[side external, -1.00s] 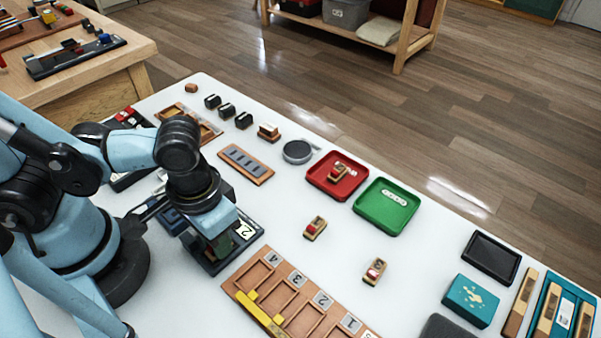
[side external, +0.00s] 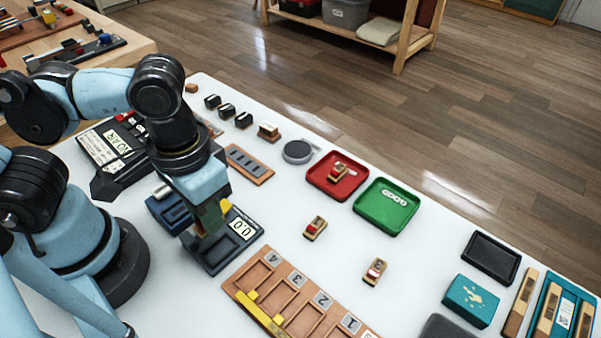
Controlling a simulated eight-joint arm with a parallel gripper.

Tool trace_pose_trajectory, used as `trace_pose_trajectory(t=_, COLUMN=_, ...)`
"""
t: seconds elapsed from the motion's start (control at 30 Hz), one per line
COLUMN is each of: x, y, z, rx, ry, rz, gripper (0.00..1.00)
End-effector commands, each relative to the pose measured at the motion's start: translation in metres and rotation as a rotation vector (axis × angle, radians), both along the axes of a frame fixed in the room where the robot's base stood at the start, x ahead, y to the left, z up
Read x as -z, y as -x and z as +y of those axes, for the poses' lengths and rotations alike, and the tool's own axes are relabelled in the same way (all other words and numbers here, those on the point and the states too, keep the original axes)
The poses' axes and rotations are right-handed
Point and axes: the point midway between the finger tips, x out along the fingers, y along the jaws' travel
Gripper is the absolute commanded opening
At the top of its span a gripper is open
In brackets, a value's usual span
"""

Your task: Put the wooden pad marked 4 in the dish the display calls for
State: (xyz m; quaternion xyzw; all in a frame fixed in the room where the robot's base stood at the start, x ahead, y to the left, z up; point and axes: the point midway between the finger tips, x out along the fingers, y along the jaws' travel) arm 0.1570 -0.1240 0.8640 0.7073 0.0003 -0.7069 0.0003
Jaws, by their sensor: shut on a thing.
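My gripper (side external: 211,222) points down over the dark scale (side external: 238,247), whose small display (side external: 242,228) seems to read 0.0. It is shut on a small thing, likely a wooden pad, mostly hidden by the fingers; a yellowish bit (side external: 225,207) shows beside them. No number on it can be read. The red dish (side external: 318,189) holds a red-topped wooden pad (side external: 338,173).
A black console with a lit display (side external: 117,142) stands at left, its text unclear. A wooden rack (side external: 243,281) with numbered slots and a yellow bar is at the front. A round grey dish (side external: 298,151), black tray (side external: 490,258) and teal box (side external: 472,300) stand around. Mid-table is fairly clear.

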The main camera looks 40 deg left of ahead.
Motion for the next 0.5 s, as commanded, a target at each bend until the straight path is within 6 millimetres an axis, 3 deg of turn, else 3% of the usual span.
trace_pose_trajectory(t=0.33, x=-0.026, y=-0.002, z=0.001, rx=-0.001, ry=0.000, rz=0.000, gripper=0.00)
trace_pose_trajectory(t=0.5, x=-0.041, y=-0.026, z=0.006, rx=-0.009, ry=0.000, rz=0.000, gripper=0.00)
